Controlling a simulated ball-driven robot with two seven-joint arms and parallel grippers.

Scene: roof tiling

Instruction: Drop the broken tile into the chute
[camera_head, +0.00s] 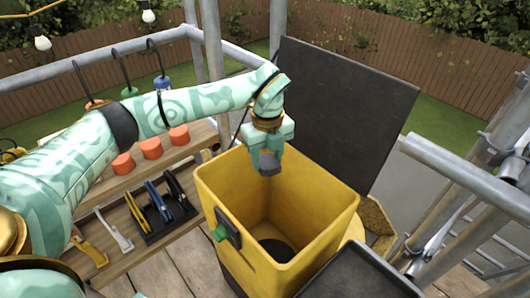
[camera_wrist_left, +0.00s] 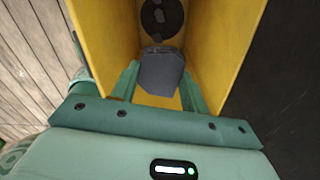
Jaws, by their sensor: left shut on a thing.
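The broken tile (camera_head: 269,165) is a small dark grey piece held at the tip of my left gripper (camera_head: 268,152). In the left wrist view the tile (camera_wrist_left: 161,70) sits between the two green fingers of the gripper (camera_wrist_left: 160,88), which are shut on it. The yellow chute (camera_head: 315,195) is an open-topped box, and the gripper holds the tile over its opening, near the far left rim. In the left wrist view the chute walls (camera_wrist_left: 232,45) lie on both sides of the tile, with a dark round hole (camera_wrist_left: 163,18) beyond it. My right gripper is not in view.
A large dark panel (camera_head: 345,100) stands behind the chute. A wooden shelf (camera_head: 110,262) with several tools and orange pieces lies to the left. Metal scaffold rails (camera_head: 470,180) stand at right.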

